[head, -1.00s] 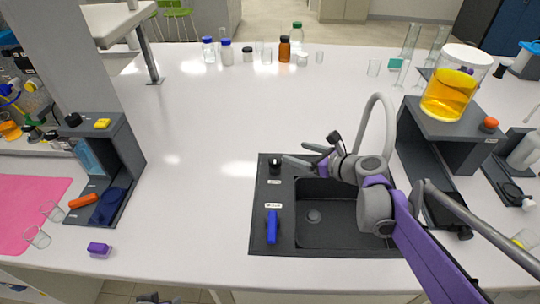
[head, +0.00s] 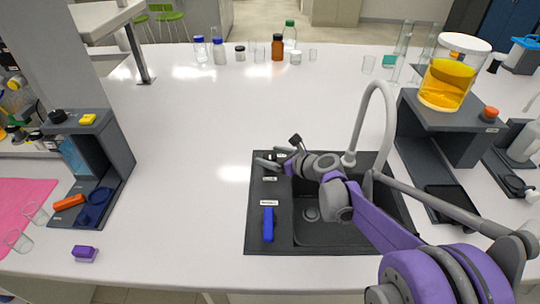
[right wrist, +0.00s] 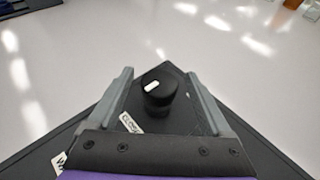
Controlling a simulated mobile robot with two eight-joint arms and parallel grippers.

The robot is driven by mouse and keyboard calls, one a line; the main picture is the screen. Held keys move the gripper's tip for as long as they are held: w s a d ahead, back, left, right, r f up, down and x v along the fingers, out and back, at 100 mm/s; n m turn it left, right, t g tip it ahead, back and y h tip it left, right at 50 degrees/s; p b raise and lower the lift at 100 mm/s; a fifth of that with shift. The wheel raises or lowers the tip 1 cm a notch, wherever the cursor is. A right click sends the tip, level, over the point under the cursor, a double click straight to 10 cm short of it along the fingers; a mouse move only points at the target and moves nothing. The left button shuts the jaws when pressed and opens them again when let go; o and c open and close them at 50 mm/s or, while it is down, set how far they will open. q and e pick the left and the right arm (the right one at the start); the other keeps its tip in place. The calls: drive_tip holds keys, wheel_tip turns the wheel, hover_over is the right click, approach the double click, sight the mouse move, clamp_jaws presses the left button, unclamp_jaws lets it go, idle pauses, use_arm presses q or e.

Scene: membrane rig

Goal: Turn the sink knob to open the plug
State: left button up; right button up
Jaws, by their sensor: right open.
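The sink knob (right wrist: 157,88) is a round black knob with a white pointer mark, standing on the dark sink panel (right wrist: 185,118). In the right wrist view it sits between the open fingers of my right gripper (right wrist: 159,74), with visible gaps on both sides. A white label reading CLOSED (right wrist: 130,122) lies beside it. In the head view, my right gripper (head: 267,156) is at the upper left corner of the sink (head: 252,235), and its fingers largely cover the knob there. The drain (head: 310,214) shows in the basin. My left gripper is not in view.
A blue lever (head: 268,224) stands on the panel left of the basin. The grey faucet (head: 389,120) arches behind my right arm. A dark stand with a yellow-liquid jar (head: 446,84) is at right.

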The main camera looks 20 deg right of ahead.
drive_tip(key=shift+w+a+f, duration=0.15)
drive_tip(key=shift+w, duration=0.15)
clamp_jaws()
idle(0.3)
